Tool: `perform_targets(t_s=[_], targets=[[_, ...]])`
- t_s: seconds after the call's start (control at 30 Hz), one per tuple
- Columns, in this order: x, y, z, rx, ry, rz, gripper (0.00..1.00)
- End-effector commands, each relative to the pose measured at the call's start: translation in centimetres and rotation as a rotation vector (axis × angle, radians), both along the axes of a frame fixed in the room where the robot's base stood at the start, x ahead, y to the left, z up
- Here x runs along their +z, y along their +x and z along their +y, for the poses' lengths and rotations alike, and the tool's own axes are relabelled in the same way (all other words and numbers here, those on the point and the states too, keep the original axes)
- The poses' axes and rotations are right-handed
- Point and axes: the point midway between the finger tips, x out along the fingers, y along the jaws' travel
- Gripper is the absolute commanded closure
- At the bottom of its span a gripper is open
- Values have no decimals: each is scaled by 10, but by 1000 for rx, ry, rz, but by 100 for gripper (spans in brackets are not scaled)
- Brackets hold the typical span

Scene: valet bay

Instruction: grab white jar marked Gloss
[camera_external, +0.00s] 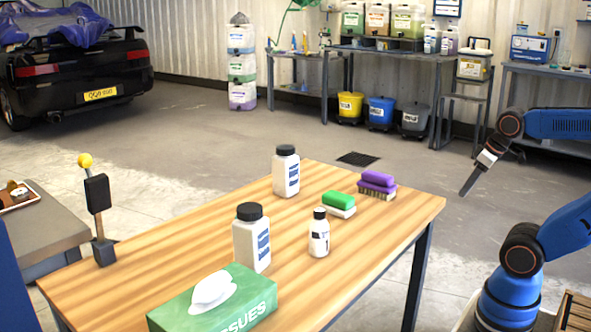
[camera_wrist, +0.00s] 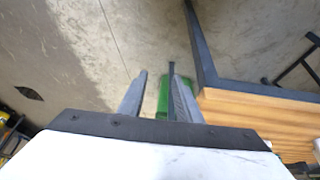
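Two white jars with black lids stand upright on the wooden table: one near the back edge (camera_external: 286,177) and one nearer the middle (camera_external: 251,246). A smaller white bottle with a black cap (camera_external: 319,238) stands to the right of the nearer jar. All three carry labels too small to read, so I cannot tell which is marked Gloss. My gripper (camera_external: 465,190) hangs in the air right of the table, apart from all of them. The wrist view shows its two fingers (camera_wrist: 157,74) spread, with nothing held. No white jar is clear in that view.
On the table (camera_external: 150,255) are a green tissue box (camera_external: 180,318), a green-and-white block (camera_external: 339,203) and a purple brush (camera_external: 377,182). A post with a yellow knob (camera_external: 98,195) stands at the left edge. The wrist view shows the table's edge (camera_wrist: 250,100) at right.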

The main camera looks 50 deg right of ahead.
Motion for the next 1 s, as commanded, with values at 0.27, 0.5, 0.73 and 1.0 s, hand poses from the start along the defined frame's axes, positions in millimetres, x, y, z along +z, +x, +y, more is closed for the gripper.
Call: perform_targets(t_s=[0.27,0.5,0.73,1.0], targets=[[0,0,0,0,0,0,69],[0,0,0,0,0,0,38],[0,0,0,0,0,0,30],[36,1,0,0,0,-5,30]])
